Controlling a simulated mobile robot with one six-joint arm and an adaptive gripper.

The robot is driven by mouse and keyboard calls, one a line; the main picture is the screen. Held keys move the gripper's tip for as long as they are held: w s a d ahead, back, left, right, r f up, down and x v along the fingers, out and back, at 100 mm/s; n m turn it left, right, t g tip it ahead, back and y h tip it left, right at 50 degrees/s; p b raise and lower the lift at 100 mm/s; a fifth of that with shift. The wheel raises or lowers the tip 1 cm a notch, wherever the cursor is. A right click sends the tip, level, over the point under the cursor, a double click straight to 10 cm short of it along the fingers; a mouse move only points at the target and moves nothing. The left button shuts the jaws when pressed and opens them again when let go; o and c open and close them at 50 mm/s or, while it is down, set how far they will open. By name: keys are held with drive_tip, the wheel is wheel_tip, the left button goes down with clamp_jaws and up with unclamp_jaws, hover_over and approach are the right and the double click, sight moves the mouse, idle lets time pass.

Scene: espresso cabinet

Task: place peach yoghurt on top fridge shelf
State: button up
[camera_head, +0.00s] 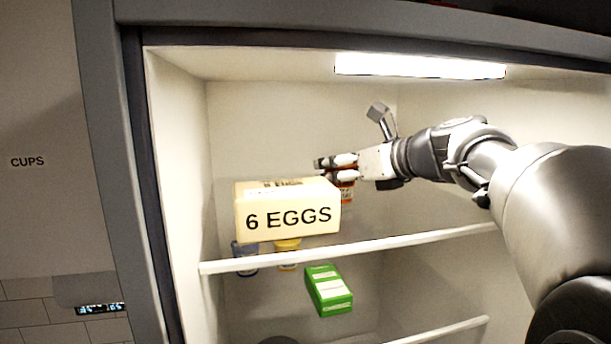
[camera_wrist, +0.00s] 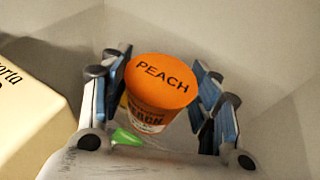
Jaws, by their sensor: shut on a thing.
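The peach yoghurt (camera_wrist: 158,85) is a cup with an orange lid reading PEACH. It sits upright between the fingers of my gripper (camera_wrist: 162,105), which is shut on it, in the wrist view. In the head view my gripper (camera_head: 340,168) is inside the fridge, just behind and right of the egg box. The yoghurt (camera_head: 347,190) shows there only in part, below the fingers and behind the box. The top fridge shelf (camera_head: 400,243) has a pale front edge. I cannot tell whether the cup touches the shelf.
A cream box marked 6 EGGS (camera_head: 290,212) stands on the top shelf, close left of my gripper. Below the shelf are a blue cup (camera_head: 245,258), a yellow cup (camera_head: 287,258) and a green carton (camera_head: 329,290). The top shelf's right side looks clear beneath my arm.

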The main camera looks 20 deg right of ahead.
drive_tip(key=shift+s+r, duration=0.1)
drive_tip(key=shift+r, duration=0.05)
drive_tip(key=shift+f, duration=0.25)
drive_tip(key=o, duration=1.2)
drive_tip(key=shift+o, duration=0.2)
drive_tip(key=shift+r, duration=0.15)
drive_tip(key=shift+s+d+r, duration=0.1)
drive_tip(key=shift+s+r, duration=0.05)
drive_tip(key=v, duration=1.1)
drive_tip(key=shift+s, duration=0.25)
